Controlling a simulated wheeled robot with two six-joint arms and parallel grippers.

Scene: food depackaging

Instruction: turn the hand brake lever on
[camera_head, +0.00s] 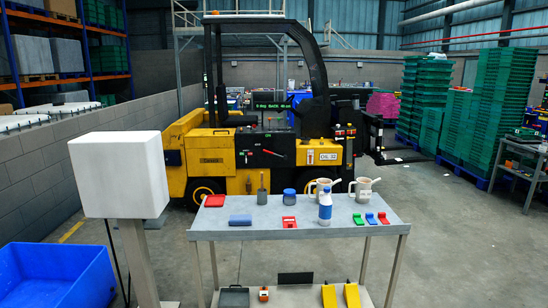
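A yellow and black forklift (240,140) stands behind the table, side on. A short red lever (272,153) sticks out from its dark side panel, tilted, with its left end higher. Several small red-topped and yellow-topped levers (344,131) stand at its right part. I cannot tell for sure which of these is the hand brake lever, nor whether it is on. Neither of my grippers shows in this view.
A grey table (290,232) with mugs, a bottle and small coloured items stands between me and the forklift. A white box (119,175) on a post and a blue bin (55,275) are at left. Green crate stacks (500,95) stand at right. The floor (455,240) right of the table is clear.

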